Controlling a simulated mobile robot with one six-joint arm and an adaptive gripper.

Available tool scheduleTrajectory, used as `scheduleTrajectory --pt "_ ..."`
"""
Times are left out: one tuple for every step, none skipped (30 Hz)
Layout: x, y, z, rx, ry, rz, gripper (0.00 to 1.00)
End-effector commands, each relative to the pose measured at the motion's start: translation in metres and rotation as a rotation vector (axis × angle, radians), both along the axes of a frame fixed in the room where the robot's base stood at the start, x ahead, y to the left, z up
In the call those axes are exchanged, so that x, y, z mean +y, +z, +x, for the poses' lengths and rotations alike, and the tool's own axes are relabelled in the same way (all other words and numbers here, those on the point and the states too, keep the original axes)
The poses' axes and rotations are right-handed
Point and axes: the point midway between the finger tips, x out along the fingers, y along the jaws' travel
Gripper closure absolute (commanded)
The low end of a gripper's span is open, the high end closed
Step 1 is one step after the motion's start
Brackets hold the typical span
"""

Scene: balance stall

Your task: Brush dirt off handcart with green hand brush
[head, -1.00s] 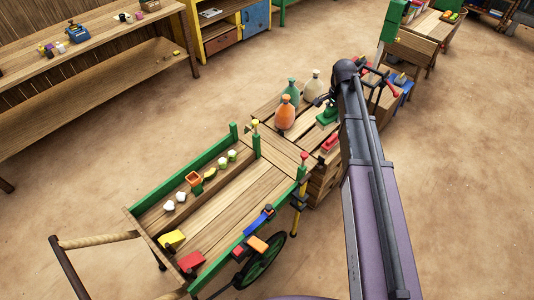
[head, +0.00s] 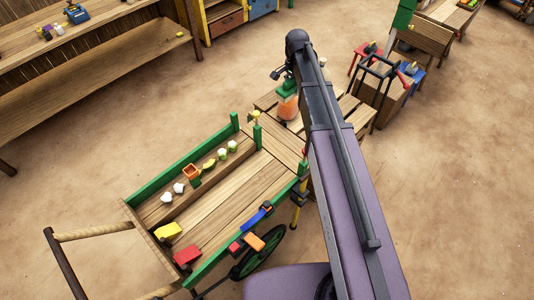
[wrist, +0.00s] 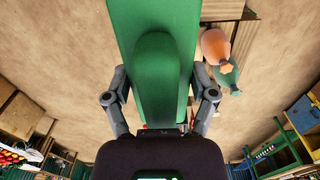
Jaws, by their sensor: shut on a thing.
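The handcart (head: 242,184) has a wooden bed and green side rails and stands in the middle of the head view. My gripper (wrist: 160,88) is shut on the green hand brush (wrist: 152,25), which fills the upper middle of the wrist view. Dirt on the cart bed is too faint to make out.
Several white lumps and an orange box (head: 191,172) line the cart's left ledge. Yellow (head: 168,231) and red (head: 187,255) blocks sit at its near end. An orange bottle (head: 287,105) stands on the slatted table. My arm hides part of that table.

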Motion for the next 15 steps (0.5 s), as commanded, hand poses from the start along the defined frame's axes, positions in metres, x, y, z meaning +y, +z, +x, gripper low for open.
scheduleTrajectory --pt "-0.0011 0.0000 0.0001 0.000 -0.002 0.000 0.65" --pt "-0.0014 0.0000 0.0001 0.000 -0.002 0.000 0.65" --pt "-0.0015 0.0000 0.0001 0.000 -0.002 0.000 0.65" --pt "-0.0016 0.0000 0.0002 0.000 -0.002 0.000 0.65" --pt "-0.0015 0.0000 0.0001 0.000 -0.002 0.000 0.65" --pt "-0.0014 0.0000 0.0002 0.000 -0.002 0.000 0.65" --pt "-0.0014 0.0000 0.0002 0.000 -0.002 0.000 0.65" --pt "-0.0014 0.0000 0.0002 0.000 -0.002 0.000 0.65" --pt "-0.0014 0.0000 0.0001 0.000 -0.002 0.000 0.65" --pt "-0.0014 -0.0001 0.0001 0.000 -0.002 0.000 0.65" --pt "-0.0012 -0.0004 0.0001 0.000 -0.002 0.000 0.65" --pt "-0.0011 -0.0011 0.0002 0.000 -0.002 0.000 0.65" --pt "-0.0010 -0.0018 0.0001 0.000 -0.002 0.000 0.65" --pt "-0.0008 -0.0028 0.0000 0.000 -0.001 0.000 0.65" --pt "-0.0004 -0.0046 0.0000 0.000 -0.001 0.000 0.65"
